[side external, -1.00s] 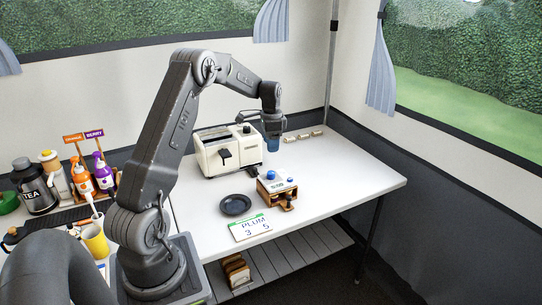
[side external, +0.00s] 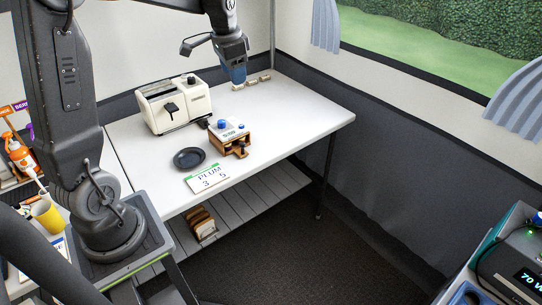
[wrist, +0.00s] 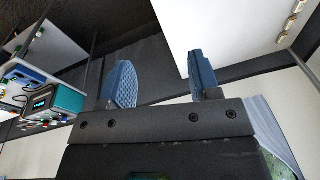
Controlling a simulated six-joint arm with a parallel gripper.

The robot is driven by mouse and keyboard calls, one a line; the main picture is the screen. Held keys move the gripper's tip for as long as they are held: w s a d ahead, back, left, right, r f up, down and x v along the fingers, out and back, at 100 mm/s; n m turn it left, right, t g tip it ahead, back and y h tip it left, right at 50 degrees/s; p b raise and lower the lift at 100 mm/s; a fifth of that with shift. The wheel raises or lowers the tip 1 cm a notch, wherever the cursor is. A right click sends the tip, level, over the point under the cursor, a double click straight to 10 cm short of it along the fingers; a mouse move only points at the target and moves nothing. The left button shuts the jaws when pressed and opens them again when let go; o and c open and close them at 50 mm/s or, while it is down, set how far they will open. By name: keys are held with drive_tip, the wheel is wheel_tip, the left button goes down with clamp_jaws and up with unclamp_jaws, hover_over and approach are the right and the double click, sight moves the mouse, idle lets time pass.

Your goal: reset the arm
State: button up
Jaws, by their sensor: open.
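My gripper (side external: 236,78) is at the end of my arm, over the back of the white table (side external: 300,118), right of the toaster. In the wrist view its two blue fingers (wrist: 160,82) stand wide apart with nothing between them. The gripper is open and empty. The wrist view looks past the fingers at the dark floor, the dark wall panel and part of the white table top.
A cream toaster (side external: 172,104) stands at the table's back left. A dark plate (side external: 188,158), a PLUM card (side external: 208,178) and a wooden box with blue knobs (side external: 230,137) stand in front. Small blocks (side external: 265,77) lie at the back edge. The table's right side is clear.

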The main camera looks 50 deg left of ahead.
drive_tip(key=s+d+r+n+t+h, duration=0.1)
drive_tip(key=s+d+r+n+t, duration=0.1)
drive_tip(key=s+d, duration=1.7)
drive_tip(key=shift+s+d+r+t, duration=0.15)
drive_tip(key=shift+s+d+t, duration=0.2)
drive_tip(key=shift+t, duration=0.55)
drive_tip(key=shift+w, duration=0.1)
drive_tip(key=shift+c, duration=0.4)
